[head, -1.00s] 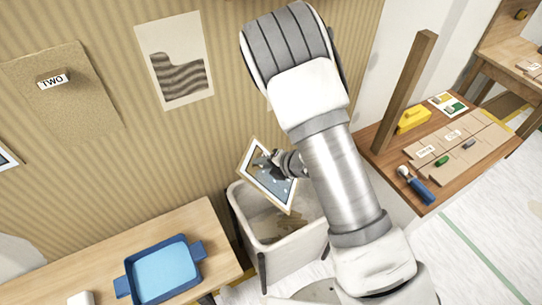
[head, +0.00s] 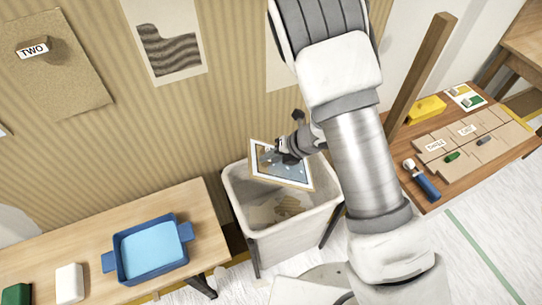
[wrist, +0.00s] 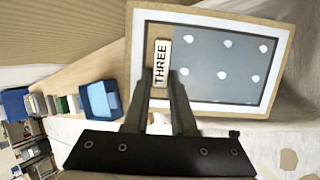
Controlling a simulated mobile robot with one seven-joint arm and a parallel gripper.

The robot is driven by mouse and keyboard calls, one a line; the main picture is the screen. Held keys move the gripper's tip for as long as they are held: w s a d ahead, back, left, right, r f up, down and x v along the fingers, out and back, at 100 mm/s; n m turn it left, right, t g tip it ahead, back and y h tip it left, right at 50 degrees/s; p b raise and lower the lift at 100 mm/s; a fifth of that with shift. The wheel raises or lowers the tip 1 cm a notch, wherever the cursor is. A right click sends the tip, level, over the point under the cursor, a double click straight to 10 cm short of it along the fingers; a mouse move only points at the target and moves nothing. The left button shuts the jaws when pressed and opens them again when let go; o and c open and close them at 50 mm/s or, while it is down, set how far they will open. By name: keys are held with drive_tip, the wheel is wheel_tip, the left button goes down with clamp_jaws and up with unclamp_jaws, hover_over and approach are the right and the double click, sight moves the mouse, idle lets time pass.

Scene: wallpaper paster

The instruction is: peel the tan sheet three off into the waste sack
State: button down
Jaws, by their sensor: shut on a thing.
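The sheet labelled THREE (wrist: 282,60) has a tan border around a blue picture with white dots. It also shows in the head view (head: 296,182). My gripper (wrist: 160,85) is shut on the small tan block with the THREE label (wrist: 161,62) on its face. In the head view my gripper (head: 284,155) holds the sheet tilted over the back of the open waste sack (head: 265,241). The sack is pale, hangs in a dark-legged stand and has brown scraps (head: 284,206) inside. The sheet hides part of its far rim.
A wooden bench (head: 200,208) with a blue water tray (head: 150,250) stands left of the sack. A wooden table (head: 448,199) with tan pieces stands right, beside an upright post (head: 420,75). The sheet labelled TWO (head: 75,85) hangs on the striped wall.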

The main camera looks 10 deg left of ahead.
idle(0.3)
wheel_tip(320, 180, down, 10)
drive_tip(key=b, duration=0.9)
drive_tip(key=c, duration=0.7)
unclamp_jaws()
drive_tip(key=shift+o, duration=0.2)
drive_tip(key=p+v, duration=0.4)
drive_tip(key=v, duration=1.3)
drive_tip(key=shift+d+p, duration=0.25)
drive_tip(key=shift+p, duration=0.1)
drive_tip(key=shift+r, duration=0.15)
